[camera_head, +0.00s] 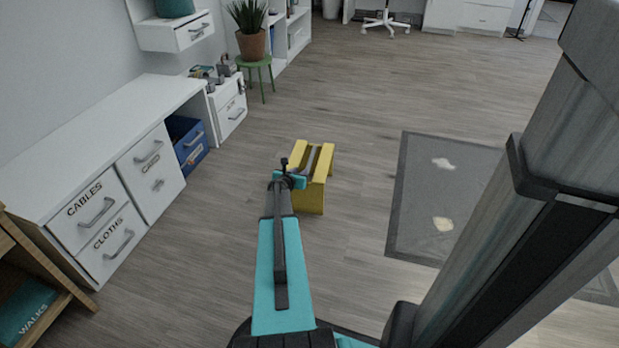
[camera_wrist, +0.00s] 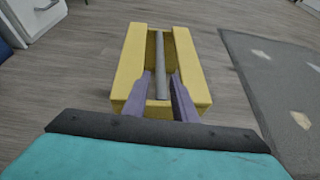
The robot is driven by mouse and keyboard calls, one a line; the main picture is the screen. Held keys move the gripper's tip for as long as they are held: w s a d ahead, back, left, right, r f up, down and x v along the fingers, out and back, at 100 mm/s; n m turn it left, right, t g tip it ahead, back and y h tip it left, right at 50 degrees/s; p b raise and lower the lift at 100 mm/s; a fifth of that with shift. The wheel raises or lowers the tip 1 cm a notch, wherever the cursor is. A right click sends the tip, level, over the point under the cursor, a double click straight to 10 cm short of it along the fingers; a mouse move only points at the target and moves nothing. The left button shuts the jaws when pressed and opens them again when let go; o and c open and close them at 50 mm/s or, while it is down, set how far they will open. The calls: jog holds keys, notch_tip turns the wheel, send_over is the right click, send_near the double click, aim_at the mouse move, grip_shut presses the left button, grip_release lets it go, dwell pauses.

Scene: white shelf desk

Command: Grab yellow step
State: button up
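The yellow step (camera_head: 318,187) stands on the wooden floor ahead of my arm in the head view. It has a lengthwise opening in its top with a grey bar running along it. In the wrist view the yellow step (camera_wrist: 132,70) fills the upper middle, with the grey bar (camera_wrist: 161,65) in its centre. My gripper (camera_wrist: 161,82) is open, its two fingers apart on either side of the near part of the bar. Whether the fingers touch the bar or are down at its height I cannot tell. In the head view the gripper fingers are largely hidden.
A white desk with drawers (camera_head: 84,139) runs along the left. A blue box (camera_head: 188,143) sits beside its drawers. A grey rug (camera_head: 440,190) lies to the right. A plant on a green stool (camera_head: 256,64) stands behind. Floor around the step is clear.

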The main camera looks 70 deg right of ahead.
aim_at(308, 165)
jog(key=shift+s+d, duration=0.1)
jog(key=shift+d, duration=0.05)
jog(key=shift+b+x, duration=0.6)
jog(key=shift+x, duration=1.5)
jog(key=shift+b+x, duration=0.6)
jog(key=shift+x, duration=1.55)
jog(key=shift+d, duration=0.1)
jog(key=b+x, duration=0.2)
jog(key=x, duration=0.1)
jog(key=shift+f, duration=0.25)
jog(key=shift+b+x, duration=0.35)
jog(key=shift+x, duration=0.5)
jog(key=shift+d, duration=0.1)
